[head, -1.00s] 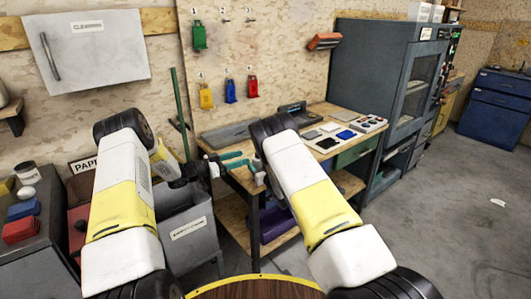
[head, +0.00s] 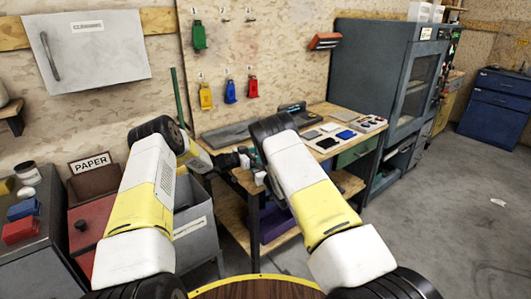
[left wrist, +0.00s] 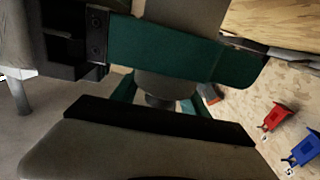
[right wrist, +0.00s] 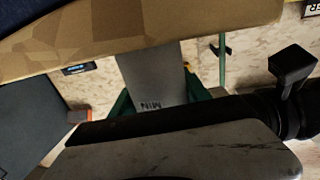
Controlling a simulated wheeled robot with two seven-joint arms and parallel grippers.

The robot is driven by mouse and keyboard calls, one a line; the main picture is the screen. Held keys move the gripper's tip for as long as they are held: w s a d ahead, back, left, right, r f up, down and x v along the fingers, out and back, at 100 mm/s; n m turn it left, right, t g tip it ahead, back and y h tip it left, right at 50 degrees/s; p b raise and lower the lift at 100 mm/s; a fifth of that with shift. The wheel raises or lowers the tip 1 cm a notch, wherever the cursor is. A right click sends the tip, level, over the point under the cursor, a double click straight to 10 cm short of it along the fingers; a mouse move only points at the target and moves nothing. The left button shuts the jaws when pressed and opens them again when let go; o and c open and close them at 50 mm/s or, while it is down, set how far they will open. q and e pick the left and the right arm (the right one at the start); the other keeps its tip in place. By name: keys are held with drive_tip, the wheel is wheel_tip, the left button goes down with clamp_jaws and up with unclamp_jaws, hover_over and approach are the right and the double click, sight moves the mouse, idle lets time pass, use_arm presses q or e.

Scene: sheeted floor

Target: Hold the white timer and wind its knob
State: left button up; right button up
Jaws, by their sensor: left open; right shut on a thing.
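The white timer (right wrist: 150,80) is between the green fingers of my right gripper (right wrist: 158,100), with "MIN" lettering showing in the right wrist view. In the left wrist view the timer (left wrist: 180,14) is partly covered by a green finger of the right gripper (left wrist: 185,50). A dark round part, seemingly the knob (left wrist: 160,101), shows between the green fingers of my left gripper (left wrist: 160,94). The left fingers are open, one on each side of it; contact cannot be told. In the head view the hands meet in front of the workbench, and the timer is mostly hidden.
A wooden workbench (head: 330,158) with several flat items stands behind the hands. A grey bin (head: 197,225) and a red paper bin (head: 90,222) stand at the left. A round wooden surface (head: 258,288) is close in front. Open floor (head: 450,220) lies right.

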use_arm(q)
drive_tip(key=shift+c, duration=0.2)
clamp_jaws()
drive_tip(key=shift+g, duration=0.3)
drive_tip(key=m+g, duration=0.1)
drive_tip(key=m+g+h, duration=0.1)
drive_tip(key=g, duration=0.1)
drive_tip(key=m+g, duration=0.1)
drive_tip(key=shift+s+m+h, duration=0.3)
drive_tip(key=shift+h, duration=0.1)
drive_tip(key=shift+w+a+f+m+g, duration=0.15)
drive_tip(key=shift+m+g, duration=0.35)
drive_tip(key=shift+g, duration=0.5)
drive_tip(key=shift+s+d+m+g, duration=0.25)
drive_tip(key=shift+s+m+g, duration=0.15)
drive_tip(key=shift+s+g, duration=0.2)
